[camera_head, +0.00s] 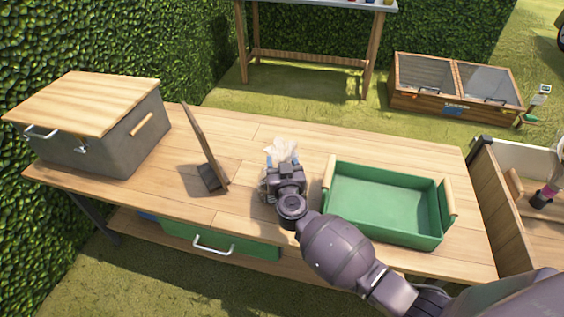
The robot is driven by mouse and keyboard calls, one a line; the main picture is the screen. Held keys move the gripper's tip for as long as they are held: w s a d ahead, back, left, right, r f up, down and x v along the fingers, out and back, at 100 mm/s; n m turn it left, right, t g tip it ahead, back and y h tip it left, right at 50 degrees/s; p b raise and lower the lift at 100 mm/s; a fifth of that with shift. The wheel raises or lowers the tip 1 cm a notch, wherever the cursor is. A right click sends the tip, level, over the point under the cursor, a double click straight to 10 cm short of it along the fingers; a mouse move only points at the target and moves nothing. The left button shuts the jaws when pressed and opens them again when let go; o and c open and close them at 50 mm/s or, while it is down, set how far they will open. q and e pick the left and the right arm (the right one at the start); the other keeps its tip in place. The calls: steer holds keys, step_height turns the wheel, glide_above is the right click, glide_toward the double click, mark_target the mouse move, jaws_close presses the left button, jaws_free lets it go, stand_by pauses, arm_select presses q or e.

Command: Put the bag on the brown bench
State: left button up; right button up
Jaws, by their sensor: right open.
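A pale, see-through bag (281,147) sits on the light brown wooden bench (330,145), left of the green tray. My right gripper (284,166) reaches over the bag from the lower right and covers much of it. Its jaws are open, with fingers around or close to the bag. I cannot tell whether they touch it. Some crumpled clear material shows at the left side of the gripper. My left gripper is not in view.
A green tray (331,212) with wooden handles stands right of my arm. A dark upright board on a stand (204,150) and a grey box with a wooden lid (100,150) stand left. A wooden planter (497,195) adjoins at right. The bench's back strip is clear.

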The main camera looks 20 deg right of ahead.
steer(key=shift+r, duration=0.2)
steer(key=shift+s, duration=0.3)
steer(key=s+a+f+n+y+p, duration=0.15)
steer(key=s+n+y+p, duration=0.35)
steer(key=s, duration=1.8)
arm_select(q)
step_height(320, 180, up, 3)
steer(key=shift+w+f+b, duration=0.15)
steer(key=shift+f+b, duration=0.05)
steer(key=shift+b, duration=0.85)
arm_select(e)
steer(key=s+d+f+g, duration=0.2)
steer(key=s+d+g, duration=0.1)
steer(key=s, duration=0.4)
steer(key=s+d+f+m+g+h, duration=0.1)
steer(key=s+d+f+g, duration=0.2)
steer(key=s+d, duration=0.2)
steer(key=shift+s+d+m+g+h, duration=0.15)
steer(key=shift+s+m+g+h, duration=0.2)
steer(key=shift+s, duration=0.65)
steer(key=shift+f, duration=0.1)
